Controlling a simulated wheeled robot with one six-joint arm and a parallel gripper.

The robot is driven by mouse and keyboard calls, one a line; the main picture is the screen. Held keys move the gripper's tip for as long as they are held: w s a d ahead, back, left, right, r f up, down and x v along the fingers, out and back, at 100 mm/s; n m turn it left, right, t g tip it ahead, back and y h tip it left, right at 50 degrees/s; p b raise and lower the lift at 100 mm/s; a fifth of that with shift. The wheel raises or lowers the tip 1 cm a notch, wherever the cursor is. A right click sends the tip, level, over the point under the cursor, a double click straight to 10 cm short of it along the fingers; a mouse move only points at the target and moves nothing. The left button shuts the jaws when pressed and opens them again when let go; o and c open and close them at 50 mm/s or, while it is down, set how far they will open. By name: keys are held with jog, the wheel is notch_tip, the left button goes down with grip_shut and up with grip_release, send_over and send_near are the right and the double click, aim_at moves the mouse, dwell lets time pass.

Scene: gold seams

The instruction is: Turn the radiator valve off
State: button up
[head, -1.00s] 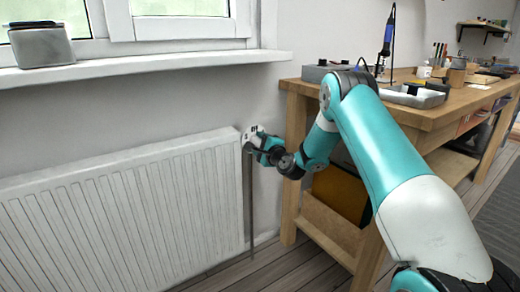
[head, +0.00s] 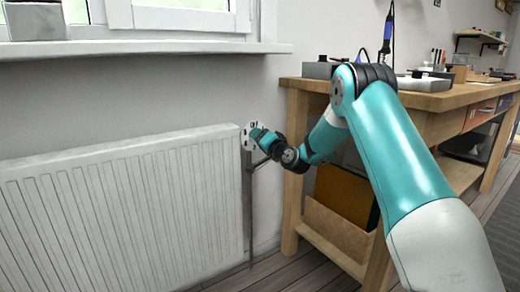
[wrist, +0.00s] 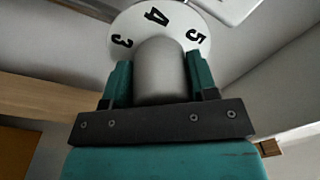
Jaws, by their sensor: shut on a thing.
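The radiator valve has a white round dial (head: 246,134) at the upper right corner of the white radiator (head: 120,205). In the wrist view the dial (wrist: 127,27) shows the black numbers 3, 4 and 5, with 4 near the top middle. A grey cylindrical knob (wrist: 160,72) stands out from the dial. My gripper (wrist: 160,82) is shut on this knob, one teal finger on each side. In the head view my gripper (head: 256,136) reaches the dial from the right and covers part of it. The lower part of the dial is hidden behind the knob and fingers.
A wooden workbench (head: 440,98) stands right of the valve, close to my arm, with a box (head: 340,225) on its lower shelf. A window sill (head: 150,48) juts out above the radiator. A thin pipe (head: 250,215) runs down below the valve.

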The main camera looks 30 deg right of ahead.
jog(key=n+b, duration=0.4)
jog(key=n, duration=0.1)
jog(key=shift+f, duration=0.3)
jog(key=n+b, duration=0.4)
jog(key=shift+n+y+b, duration=0.3)
jog(key=shift+n+b, duration=0.05)
jog(key=shift+n, duration=0.05)
jog(key=n+b, duration=0.4)
jog(key=n, duration=0.1)
jog(key=shift+d, duration=0.1)
jog(key=shift+r+n+g+b, duration=0.15)
jog(key=shift+n+b, duration=0.55)
jog(key=shift+n, duration=0.25)
jog(key=shift+r+n+g+b, duration=0.1)
jog(key=shift+n+g+b, duration=0.05)
jog(key=shift+n+b, duration=0.65)
jog(key=shift+n, duration=0.35)
jog(key=o, duration=0.9)
jog(key=shift+r, duration=0.1)
